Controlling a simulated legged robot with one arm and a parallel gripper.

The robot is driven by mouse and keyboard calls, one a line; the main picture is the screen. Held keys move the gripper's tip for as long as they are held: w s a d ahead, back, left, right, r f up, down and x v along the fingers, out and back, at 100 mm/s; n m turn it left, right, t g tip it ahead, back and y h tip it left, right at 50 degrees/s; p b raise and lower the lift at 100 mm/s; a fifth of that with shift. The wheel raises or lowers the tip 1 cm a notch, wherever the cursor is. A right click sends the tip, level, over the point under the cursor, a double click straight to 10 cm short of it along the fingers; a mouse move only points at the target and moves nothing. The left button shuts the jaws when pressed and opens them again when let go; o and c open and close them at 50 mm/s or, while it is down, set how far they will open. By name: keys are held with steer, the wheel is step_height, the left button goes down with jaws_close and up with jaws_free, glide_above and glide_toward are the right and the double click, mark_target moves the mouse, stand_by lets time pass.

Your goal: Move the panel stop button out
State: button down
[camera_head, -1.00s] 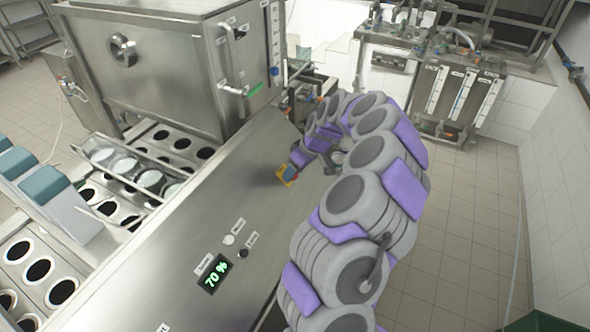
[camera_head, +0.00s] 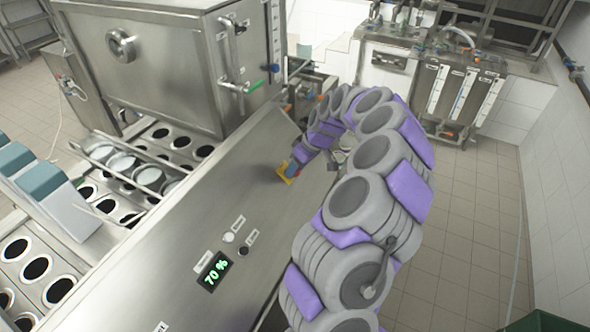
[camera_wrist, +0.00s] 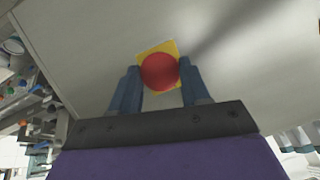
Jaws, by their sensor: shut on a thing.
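The stop button is a round red knob (camera_wrist: 159,72) on a yellow square plate (camera_wrist: 170,47), fixed to the metal panel. In the wrist view it lies between the two blue fingers of my gripper (camera_wrist: 160,84), which is shut on its sides. In the head view the yellow plate (camera_head: 286,172) shows partly at the tip of my gripper (camera_head: 292,168), and the red knob is mostly hidden there. I cannot tell how far the knob stands out from the plate.
The sloping metal panel (camera_head: 190,235) carries a green "70 %" display (camera_head: 215,272), a white button (camera_head: 229,239) and a dark button (camera_head: 243,251). A steel tank (camera_head: 165,70) stands behind at the left. Tiled floor (camera_head: 470,220) is clear at the right.

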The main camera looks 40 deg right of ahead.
steer(key=shift+d+r, duration=0.15)
steer(key=shift+r, duration=0.05)
steer(key=c, duration=1)
jaws_free()
steer(key=shift+o, duration=1.4)
steer(key=shift+s, duration=0.15)
steer(key=shift+o, duration=0.9)
steer(key=shift+f, duration=0.1)
steer(key=v, duration=1.7)
steer(key=shift+d, duration=0.2)
steer(key=shift+a, duration=0.1)
